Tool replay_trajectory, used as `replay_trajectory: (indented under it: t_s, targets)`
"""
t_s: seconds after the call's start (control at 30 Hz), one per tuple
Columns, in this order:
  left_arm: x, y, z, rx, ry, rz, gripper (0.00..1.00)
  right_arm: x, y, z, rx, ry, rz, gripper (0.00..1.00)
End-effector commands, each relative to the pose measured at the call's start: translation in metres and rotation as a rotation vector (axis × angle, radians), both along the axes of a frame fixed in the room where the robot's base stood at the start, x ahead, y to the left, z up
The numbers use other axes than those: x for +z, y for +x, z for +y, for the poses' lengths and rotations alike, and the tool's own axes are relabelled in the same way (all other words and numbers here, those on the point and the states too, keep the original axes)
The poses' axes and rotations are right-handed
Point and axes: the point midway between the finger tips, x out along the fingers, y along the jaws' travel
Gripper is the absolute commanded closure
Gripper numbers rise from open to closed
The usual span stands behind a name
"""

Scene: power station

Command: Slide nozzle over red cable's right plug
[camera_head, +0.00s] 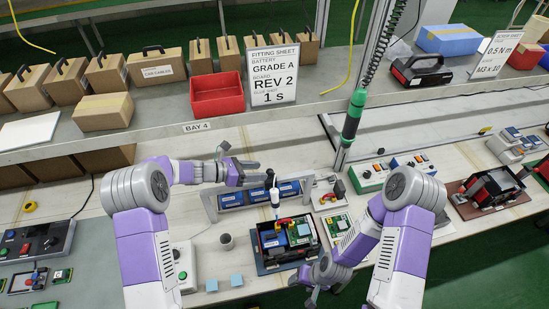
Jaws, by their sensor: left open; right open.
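A black open case (262,262) stands on the bench and holds blue blocks and a green board. A short red cable (291,221) arches over the case's top; its right plug is too small to make out. A slim white, dark-topped tool (275,198), possibly the nozzle, stands upright above the case's back left; I cannot tell if it touches the cable. My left gripper (243,164) is open and empty, behind and left of that tool. My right gripper (303,290) is open and empty, low in front of the case's right front corner.
Blue packs (231,199) sit in a grey rack behind the case. A green screwdriver (353,115) hangs at the back right. A green board (338,225) lies right of the case. A grey cup (227,241) and light-blue blocks (237,280) stand to its left.

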Motion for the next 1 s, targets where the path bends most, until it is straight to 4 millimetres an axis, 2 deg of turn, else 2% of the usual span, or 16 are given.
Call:
replay_trajectory:
  t_s: [0.5,0.87,1.0]
  targets:
    - [-0.027,0.018,-0.06,-0.004,0.004,0.001,0.45,0.004,-0.001,0.0,0.0,0.0,0.002,0.4]
    - [-0.029,0.02,-0.065,-0.001,0.003,0.0,0.45,0.004,-0.001,0.0,0.0,0.0,0.001,0.4]
    - [-0.029,0.02,-0.065,-0.001,0.003,0.0,0.65,0.004,0.0,0.0,0.0,0.0,0.001,0.4]
